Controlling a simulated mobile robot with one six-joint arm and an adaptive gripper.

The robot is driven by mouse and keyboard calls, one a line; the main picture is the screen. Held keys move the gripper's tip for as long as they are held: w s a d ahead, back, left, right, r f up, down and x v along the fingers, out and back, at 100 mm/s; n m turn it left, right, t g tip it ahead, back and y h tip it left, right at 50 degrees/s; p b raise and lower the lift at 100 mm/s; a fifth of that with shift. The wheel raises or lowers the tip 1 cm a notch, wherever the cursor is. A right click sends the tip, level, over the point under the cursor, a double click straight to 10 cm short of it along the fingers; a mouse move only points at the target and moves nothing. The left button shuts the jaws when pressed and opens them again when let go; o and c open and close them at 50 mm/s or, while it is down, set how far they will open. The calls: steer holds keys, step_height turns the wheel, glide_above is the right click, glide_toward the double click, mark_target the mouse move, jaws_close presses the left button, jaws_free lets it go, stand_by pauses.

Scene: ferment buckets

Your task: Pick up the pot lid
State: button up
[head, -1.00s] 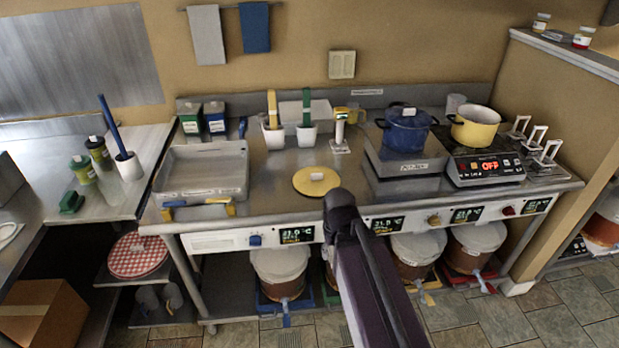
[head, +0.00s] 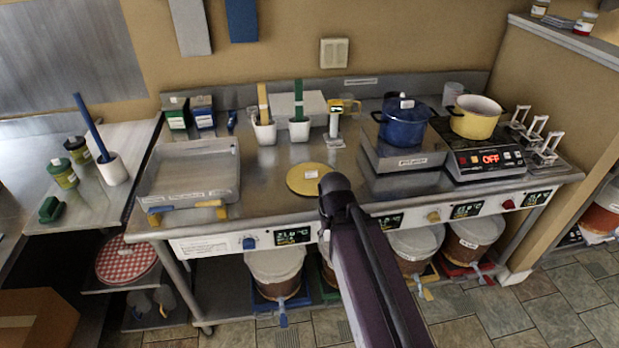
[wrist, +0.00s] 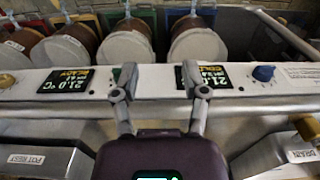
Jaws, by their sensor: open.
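A flat yellow round lid (head: 303,186) with a pale patch at its middle lies on the steel counter in the head view. The end of my arm is just right of it and overlaps its right edge in the picture. My gripper (wrist: 161,92) shows in the wrist view with its two fingers spread and nothing between them. The fingers are hidden in the head view, and the lid does not show in the wrist view. A yellow pot (head: 474,125) without a lid stands on the cooker at the right. A blue pot (head: 404,128) stands left of it.
The blue pot is on a raised pot rest (head: 410,162); the cooker (head: 486,159) reads OFF. A shallow steel tray (head: 190,196) is left of the lid. Brush holders (head: 265,133) stand behind. Bare counter surrounds the lid's left and back.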

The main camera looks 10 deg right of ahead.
steer(key=shift+d, duration=0.25)
steer(key=o, duration=0.6)
steer(key=shift+w+d+r, duration=0.1)
steer(key=shift+w+r, duration=0.05)
steer(key=w+r+t+p, duration=0.2)
steer(key=w+r+p, duration=0.3)
steer(key=w, duration=0.6)
steer(key=w+r+t+p, duration=0.2)
steer(key=w+r+p, duration=0.3)
steer(key=w, duration=0.7)
steer(key=shift+w+a+r+t, duration=0.25)
steer(key=shift+a+r+t, duration=0.05)
steer(key=shift+r, duration=0.35)
steer(key=shift+f, duration=0.2)
steer(key=b, duration=0.7)
glide_above(311, 172)
steer(key=s, duration=0.3)
steer(key=f, duration=0.6)
steer(key=shift+w+f, duration=0.25)
steer(key=shift+w+f+b, duration=0.3)
steer(key=shift+f+b, duration=0.2)
steer(key=shift+f, duration=0.1)
steer(key=shift+b+x, duration=2.35)
steer(key=shift+x, duration=0.25)
